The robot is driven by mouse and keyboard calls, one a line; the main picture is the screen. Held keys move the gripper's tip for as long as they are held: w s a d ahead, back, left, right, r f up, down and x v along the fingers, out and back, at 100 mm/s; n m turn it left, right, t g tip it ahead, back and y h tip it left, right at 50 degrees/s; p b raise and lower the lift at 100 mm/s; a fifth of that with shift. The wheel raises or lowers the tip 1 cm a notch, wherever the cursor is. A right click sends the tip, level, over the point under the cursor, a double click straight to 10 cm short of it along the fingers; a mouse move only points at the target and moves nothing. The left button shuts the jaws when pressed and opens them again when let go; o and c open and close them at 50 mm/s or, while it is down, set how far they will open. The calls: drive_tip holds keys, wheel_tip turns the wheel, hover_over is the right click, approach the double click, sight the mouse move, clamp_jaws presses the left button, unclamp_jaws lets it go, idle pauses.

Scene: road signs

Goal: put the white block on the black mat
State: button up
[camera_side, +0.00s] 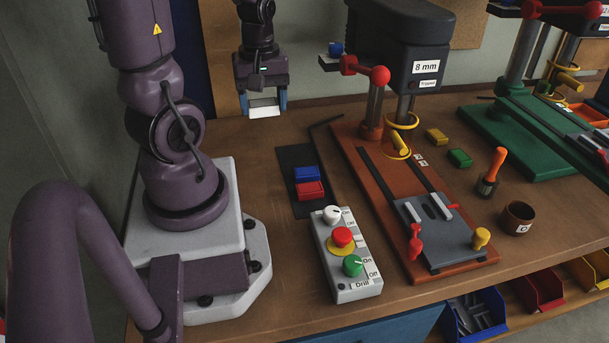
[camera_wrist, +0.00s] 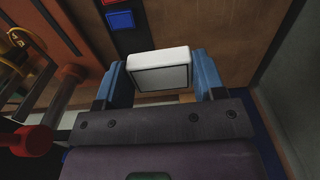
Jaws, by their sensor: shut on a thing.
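The white block (camera_side: 264,107) is between the blue fingers of my gripper (camera_side: 265,102), held in the air above the back of the table. In the wrist view the white block (camera_wrist: 159,70) sits between both fingers of the gripper (camera_wrist: 160,83), which is shut on it. The black mat (camera_side: 289,158) lies flat on the table, in front of and to the right of the gripper in the side view. A blue block (camera_side: 307,173) and a red block (camera_side: 310,190) lie on the mat. In the wrist view the blue block (camera_wrist: 120,20) shows near the top edge.
A control box (camera_side: 347,255) stands in front of the mat. A drill press with a reddish base (camera_side: 345,150) stands right of it. Yellow (camera_side: 437,136) and green (camera_side: 460,158) blocks lie farther right. The mat's back part is bare.

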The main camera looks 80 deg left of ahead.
wheel_tip(320, 180, down, 7)
hover_over(298, 158)
drive_tip(key=f, duration=0.9)
drive_tip(key=shift+s+d+f, duration=0.15)
drive_tip(key=shift+s+d, duration=0.1)
drive_tip(key=shift+d, duration=0.1)
drive_tip(key=shift+w+a+f, duration=0.1)
drive_tip(key=shift+f, duration=0.1)
drive_tip(key=shift+w+a+f, duration=0.1)
drive_tip(key=shift+f, duration=0.8)
drive_tip(key=shift+w+a+f, duration=0.1)
drive_tip(key=shift+f, duration=0.75)
drive_tip(key=shift+f, duration=0.15)
drive_tip(key=o, duration=1)
